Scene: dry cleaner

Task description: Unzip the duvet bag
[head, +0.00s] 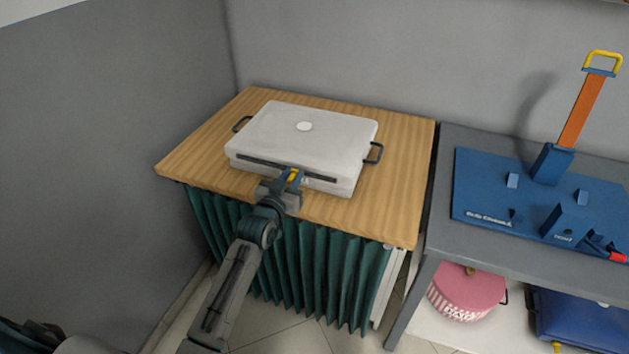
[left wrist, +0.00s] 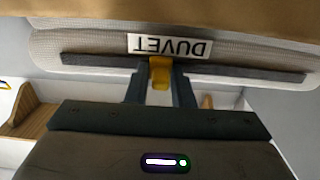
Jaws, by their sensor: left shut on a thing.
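The duvet bag (head: 330,135), a pale grey, box-shaped bag with dark side handles and a white round spot on top, lies flat on the wooden table. A dark zip strip (head: 255,160) runs along its front side; in the left wrist view the strip (left wrist: 235,72) passes by a "DUVET" label (left wrist: 168,45), which appears upside down. My left gripper (head: 292,177) is at the front side, near the middle of the strip. In the left wrist view its fingers are shut on a yellow zip pull (left wrist: 160,73). My right gripper is not in view.
The wooden table (head: 400,150) has a green pleated curtain (head: 310,260) below its front edge. To the right, a grey table (head: 440,180) bears a blue board (head: 480,185) with an upright orange lever (head: 582,110). Under it are a pink basket (head: 465,290) and a blue case (head: 580,320).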

